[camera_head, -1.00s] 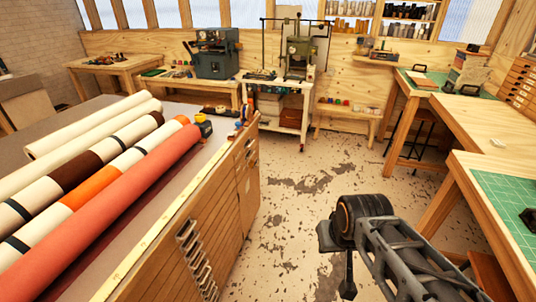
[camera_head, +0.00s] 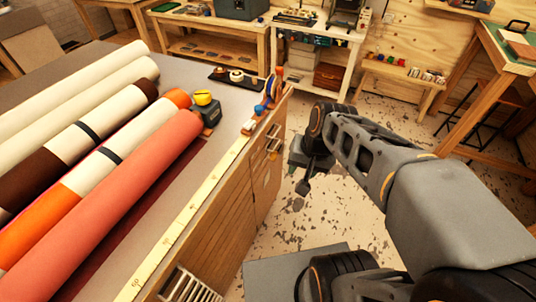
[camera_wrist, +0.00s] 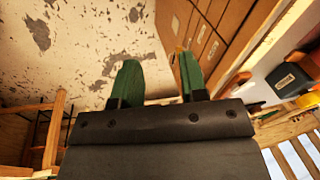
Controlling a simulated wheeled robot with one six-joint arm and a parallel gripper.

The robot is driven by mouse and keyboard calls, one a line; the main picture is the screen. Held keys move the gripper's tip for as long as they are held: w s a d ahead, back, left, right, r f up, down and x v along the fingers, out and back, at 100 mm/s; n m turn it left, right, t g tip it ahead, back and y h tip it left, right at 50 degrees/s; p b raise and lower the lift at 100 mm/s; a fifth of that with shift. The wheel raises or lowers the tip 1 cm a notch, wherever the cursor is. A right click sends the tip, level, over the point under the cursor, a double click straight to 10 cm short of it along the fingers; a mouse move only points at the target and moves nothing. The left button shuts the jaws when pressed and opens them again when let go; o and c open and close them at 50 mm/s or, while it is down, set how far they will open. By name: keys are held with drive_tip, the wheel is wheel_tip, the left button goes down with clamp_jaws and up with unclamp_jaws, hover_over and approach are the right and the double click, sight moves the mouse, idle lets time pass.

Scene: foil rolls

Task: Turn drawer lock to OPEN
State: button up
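The wooden drawer cabinet (camera_head: 232,200) runs along the left, its drawer fronts facing right. Metal handles (camera_head: 273,140) show near its far end. I cannot make out the drawer lock or its OPEN mark in either view. My gripper (camera_head: 302,168) hangs over the floor, just right of the cabinet's far end and apart from it. In the wrist view, its two green fingers (camera_wrist: 160,80) are spread with nothing between them. The cabinet front (camera_wrist: 215,45) lies beyond the right finger there, with small pale label plates on it.
A wooden bench (camera_head: 405,75) and a shelf cart (camera_head: 320,60) stand behind. The floor (camera_head: 285,240) beside the cabinet is mostly clear.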

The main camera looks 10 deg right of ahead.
drive_tip(key=w+f+m+g+y+b, duration=0.2)
drive_tip(key=w+f+m+y+b, duration=0.5)
drive_tip(key=f+m, duration=0.4)
drive_tip(key=m+t+y+b, duration=0.7)
drive_tip(key=m+t, duration=0.4)
drive_tip(key=m, duration=0.8)
approach(276, 156)
drive_tip(key=shift+h, duration=0.6)
drive_tip(key=b+x, duration=0.1)
drive_tip(key=x, duration=0.8)
drive_tip(key=shift+w+a, duration=0.1)
drive_tip(key=shift+a, duration=0.35)
clamp_jaws()
